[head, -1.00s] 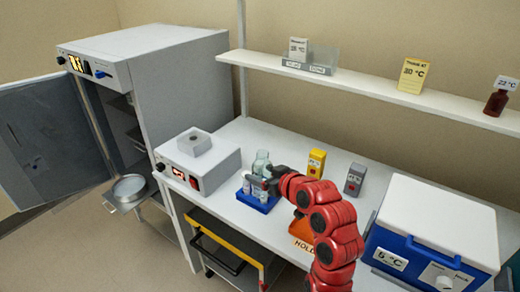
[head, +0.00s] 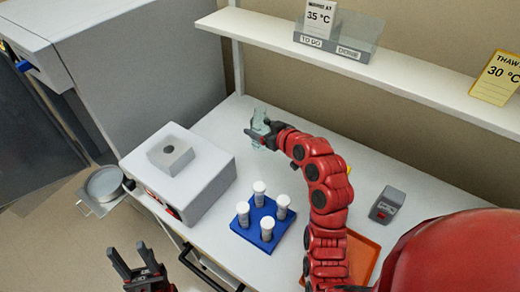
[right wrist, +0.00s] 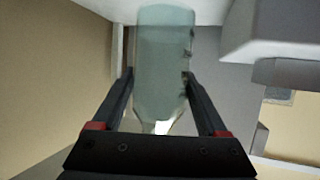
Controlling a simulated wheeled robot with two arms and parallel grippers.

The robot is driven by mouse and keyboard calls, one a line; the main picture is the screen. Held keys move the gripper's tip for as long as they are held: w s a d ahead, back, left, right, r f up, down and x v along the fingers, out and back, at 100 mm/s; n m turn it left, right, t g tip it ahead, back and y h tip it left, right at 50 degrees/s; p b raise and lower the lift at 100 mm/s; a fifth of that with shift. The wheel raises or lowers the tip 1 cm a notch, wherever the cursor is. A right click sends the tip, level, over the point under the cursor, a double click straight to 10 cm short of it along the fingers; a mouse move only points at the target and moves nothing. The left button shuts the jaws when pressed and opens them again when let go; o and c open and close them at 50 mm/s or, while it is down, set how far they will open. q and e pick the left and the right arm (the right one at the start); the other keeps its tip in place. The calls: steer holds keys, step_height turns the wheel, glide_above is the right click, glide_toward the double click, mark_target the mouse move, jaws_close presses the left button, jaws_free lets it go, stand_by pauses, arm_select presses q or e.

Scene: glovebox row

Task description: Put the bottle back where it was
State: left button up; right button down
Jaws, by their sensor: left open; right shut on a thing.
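A pale blue-green see-through bottle (head: 260,118) is at the back of the white bench, behind the blue rack. My right gripper (head: 258,136) is shut on it. In the right wrist view the bottle (right wrist: 163,65) sits between the two fingers (right wrist: 160,108), its narrow end toward the palm. I cannot tell whether its base touches the bench. My left gripper (head: 137,264) is open and empty at the lower left, in front of the bench.
A blue rack (head: 244,233) with several white-capped vials stands mid-bench. A grey-white box device (head: 205,185) is left of it. A grey block (head: 387,204) and an orange tray (head: 362,255) are to the right. A shelf (head: 420,95) with temperature cards runs above.

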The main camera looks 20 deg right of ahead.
mark_target(264, 150)
steer(key=f, duration=0.1)
steer(key=f+p, duration=0.1)
steer(key=f, duration=0.2)
steer(key=shift+s+f, duration=0.25)
steer(key=shift+f, duration=0.15)
step_height(264, 150, down, 4)
steer(key=shift+w+r+p, duration=0.1)
steer(key=shift+r+p, duration=0.05)
steer(key=shift+p, duration=0.7)
steer(key=shift+f, duration=0.3)
steer(key=shift+f, duration=0.1)
jaws_free()
